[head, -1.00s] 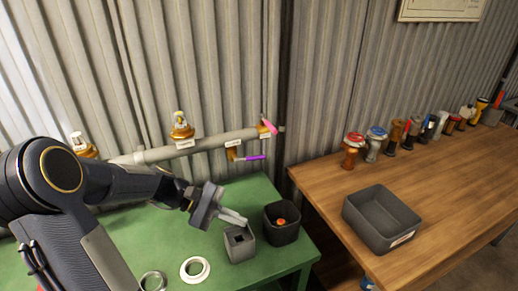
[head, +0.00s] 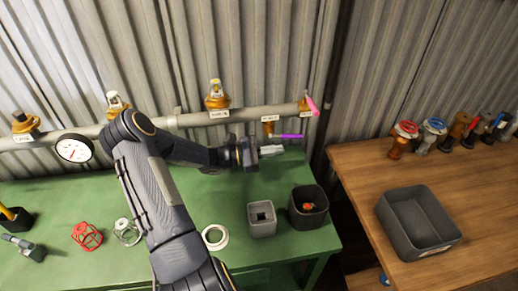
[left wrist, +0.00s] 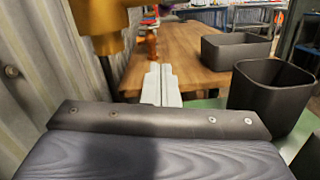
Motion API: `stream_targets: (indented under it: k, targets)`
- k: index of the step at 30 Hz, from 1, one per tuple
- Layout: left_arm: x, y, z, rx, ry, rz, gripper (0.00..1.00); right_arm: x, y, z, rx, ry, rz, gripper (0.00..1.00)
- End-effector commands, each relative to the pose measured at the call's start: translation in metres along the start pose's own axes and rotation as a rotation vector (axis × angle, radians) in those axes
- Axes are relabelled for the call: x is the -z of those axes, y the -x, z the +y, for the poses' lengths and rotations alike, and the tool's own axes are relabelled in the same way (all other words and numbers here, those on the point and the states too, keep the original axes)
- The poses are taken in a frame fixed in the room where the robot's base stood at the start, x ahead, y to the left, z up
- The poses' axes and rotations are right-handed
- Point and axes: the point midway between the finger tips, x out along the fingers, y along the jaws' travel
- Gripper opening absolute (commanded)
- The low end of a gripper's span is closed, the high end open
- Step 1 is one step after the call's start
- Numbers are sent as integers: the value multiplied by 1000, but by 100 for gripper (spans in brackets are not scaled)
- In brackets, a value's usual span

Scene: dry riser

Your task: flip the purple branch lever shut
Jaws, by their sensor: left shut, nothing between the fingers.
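The purple branch lever (head: 287,136) sticks out to the right from a small brass valve (head: 268,125) under the grey pipe (head: 240,115), near the pipe's right end. It lies about level. My left gripper (head: 272,150) is shut and empty, just below the lever and in front of the wall. In the left wrist view the shut fingers (left wrist: 160,85) point ahead, with a blurred brass valve body (left wrist: 100,30) close above them to the left. A purple edge shows at the top of that view. I cannot tell whether the fingers touch the lever. My right gripper is not in view.
A pink lever (head: 312,106) sits at the pipe's right end. A dark bin (head: 309,218) and a grey square holder (head: 261,230) stand on the green bench (head: 190,262) below. A gauge (head: 74,148) hangs at the left. A wooden table (head: 365,165) carries a grey tray (head: 440,251).

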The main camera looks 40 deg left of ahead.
Motion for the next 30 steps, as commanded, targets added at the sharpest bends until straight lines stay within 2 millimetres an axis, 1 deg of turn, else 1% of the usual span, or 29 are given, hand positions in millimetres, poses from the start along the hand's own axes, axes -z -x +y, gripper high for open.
stream_targets:
  k: [1, 2, 3, 4, 9, 13, 24, 27, 29, 30]
  targets:
    - [-3, -12, 0, 3, 1, -3, 0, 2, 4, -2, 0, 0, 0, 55]
    - [-2, -17, 0, 3, 1, -3, 0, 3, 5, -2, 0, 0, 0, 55]
    - [-14, -16, 1, 0, -3, 0, 0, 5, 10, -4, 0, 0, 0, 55]
    - [-19, -17, 1, 0, -3, 1, 0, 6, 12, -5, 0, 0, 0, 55]
    - [-35, -21, 0, 0, -2, 1, 0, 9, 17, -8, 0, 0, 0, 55]
    - [-39, -22, 0, 0, -1, 1, 0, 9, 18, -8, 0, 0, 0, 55]
    - [-39, -23, -1, -2, -1, -16, 0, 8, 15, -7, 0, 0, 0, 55]
    - [-46, -27, 0, -16, -4, -88, 0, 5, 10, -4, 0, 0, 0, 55]
    - [-55, -30, 1, -17, -7, -100, 0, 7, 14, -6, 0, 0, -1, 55]
    - [-55, -30, 1, -17, -7, -98, 0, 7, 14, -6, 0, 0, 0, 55]
